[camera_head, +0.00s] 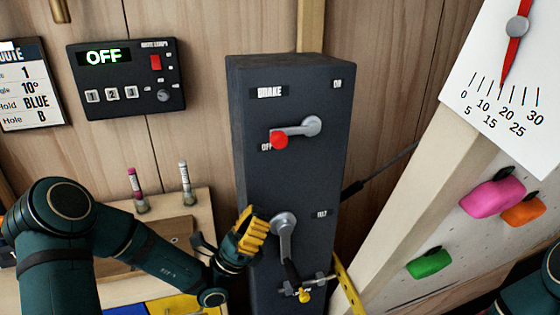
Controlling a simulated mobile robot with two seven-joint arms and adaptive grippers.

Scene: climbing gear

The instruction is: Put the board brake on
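The brake lever is on the front of a dark grey box (240,150). Its grey arm runs left from a round hub (311,126) to a red knob (279,141), beside the OFF label (266,147). My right gripper is not in view; only part of that arm shows at the lower right.
A grey crank (283,222) with a dark handle is low on the box. A control panel (126,78) reading OFF hangs on the wall. A tilted climbing board with pink (492,198), orange and green holds and an angle dial (516,75) stands right.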

